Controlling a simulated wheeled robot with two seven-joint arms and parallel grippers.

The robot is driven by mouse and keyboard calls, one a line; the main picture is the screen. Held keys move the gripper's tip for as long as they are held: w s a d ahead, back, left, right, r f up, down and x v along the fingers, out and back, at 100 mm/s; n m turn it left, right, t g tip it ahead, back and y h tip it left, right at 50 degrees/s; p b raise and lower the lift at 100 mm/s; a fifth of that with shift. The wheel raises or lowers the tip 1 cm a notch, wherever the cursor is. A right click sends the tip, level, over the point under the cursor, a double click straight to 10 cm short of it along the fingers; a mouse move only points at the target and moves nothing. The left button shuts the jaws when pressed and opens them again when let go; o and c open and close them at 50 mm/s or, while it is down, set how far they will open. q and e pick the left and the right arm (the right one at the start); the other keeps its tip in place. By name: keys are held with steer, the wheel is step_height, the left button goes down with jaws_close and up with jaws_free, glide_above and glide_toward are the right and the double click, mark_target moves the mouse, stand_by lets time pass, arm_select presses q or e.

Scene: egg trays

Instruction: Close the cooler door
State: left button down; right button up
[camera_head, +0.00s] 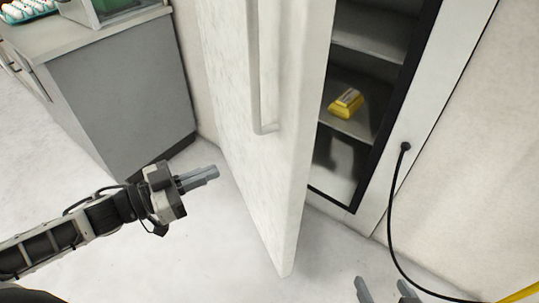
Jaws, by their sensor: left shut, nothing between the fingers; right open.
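The white cooler door (228,107) stands open in the middle of the head view. It has a long vertical handle (253,70) on its face. The cooler (438,110) is to the right, with dark inner edges and shelves showing. My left gripper (214,174) is shut and empty. It appears to the left of the door's lower part, its fingers pointing at the door; a gap shows between them in the picture. My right gripper (383,290) is open at the bottom edge, to the right of the door's lower corner. Only its fingertips show.
A yellow package (346,103) lies on a cooler shelf. A black cable (391,220) runs from the cooler frame down to the floor at right. A grey counter (125,95) at upper left bears an egg tray (27,14) and a clear-sided box. The floor between counter and door is free.

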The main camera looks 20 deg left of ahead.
arm_select(q)
steer(key=m+g+h, duration=0.1)
glide_toward(282, 145)
steer(key=x, duration=0.6)
steer(key=shift+w+d, duration=0.2)
steer(key=shift+w, duration=0.1)
steer(key=shift+f, duration=0.1)
steer(key=shift+d, duration=0.1)
